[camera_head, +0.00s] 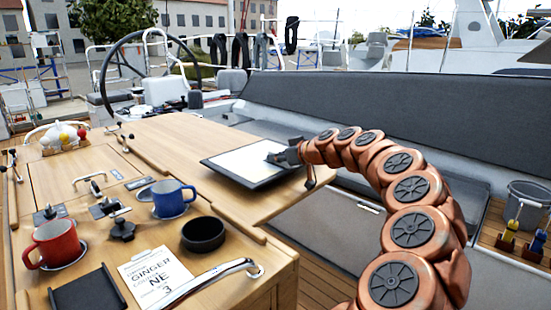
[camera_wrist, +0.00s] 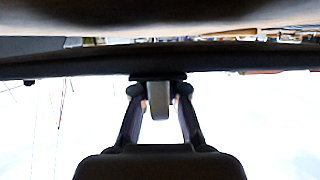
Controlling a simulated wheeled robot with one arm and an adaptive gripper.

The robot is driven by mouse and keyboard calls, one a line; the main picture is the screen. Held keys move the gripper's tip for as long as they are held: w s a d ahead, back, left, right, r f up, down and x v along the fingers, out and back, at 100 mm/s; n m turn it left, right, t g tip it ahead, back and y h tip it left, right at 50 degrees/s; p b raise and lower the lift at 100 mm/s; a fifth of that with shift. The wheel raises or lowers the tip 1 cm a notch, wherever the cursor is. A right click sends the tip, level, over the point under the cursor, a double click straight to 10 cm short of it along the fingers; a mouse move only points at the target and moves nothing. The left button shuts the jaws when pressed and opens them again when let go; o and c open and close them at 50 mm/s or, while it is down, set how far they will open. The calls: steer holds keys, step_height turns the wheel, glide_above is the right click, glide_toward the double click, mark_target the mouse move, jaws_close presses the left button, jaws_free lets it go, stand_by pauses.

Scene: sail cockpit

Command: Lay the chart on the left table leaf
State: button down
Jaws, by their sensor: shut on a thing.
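The chart (camera_head: 246,162), a flat dark-edged board with a white face, is over the wooden table leaf (camera_head: 160,137) in the head view. It looks nearly level. I cannot tell whether it touches the leaf or hovers just above it. My gripper (camera_head: 283,156) is shut on the chart's right edge. In the wrist view, my gripper (camera_wrist: 157,92) has its fingers at the dark edge of the chart (camera_wrist: 80,64), which spans the picture. The leaf's near corner (camera_head: 262,212) is bare.
A blue mug (camera_head: 170,198), a red mug (camera_head: 56,243), a black bowl (camera_head: 203,234), a black tray (camera_head: 88,292) and a lettered card (camera_head: 152,276) stand on the table's middle part. A steering wheel (camera_head: 150,62) is behind. A grey bench (camera_head: 380,113) runs along the right.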

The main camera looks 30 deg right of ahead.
steer(key=shift+f+b, duration=0.65)
steer(key=shift+b, duration=0.2)
steer(key=c, duration=1.2)
jaws_free()
steer(key=shift+a, duration=0.1)
steer(key=shift+r, duration=0.1)
steer(key=shift+r+p, duration=0.85)
steer(key=shift+p, duration=0.4)
steer(key=b+v, duration=0.2)
steer(key=v, duration=0.9)
steer(key=shift+s+d, duration=0.2)
steer(key=shift+s, duration=0.25)
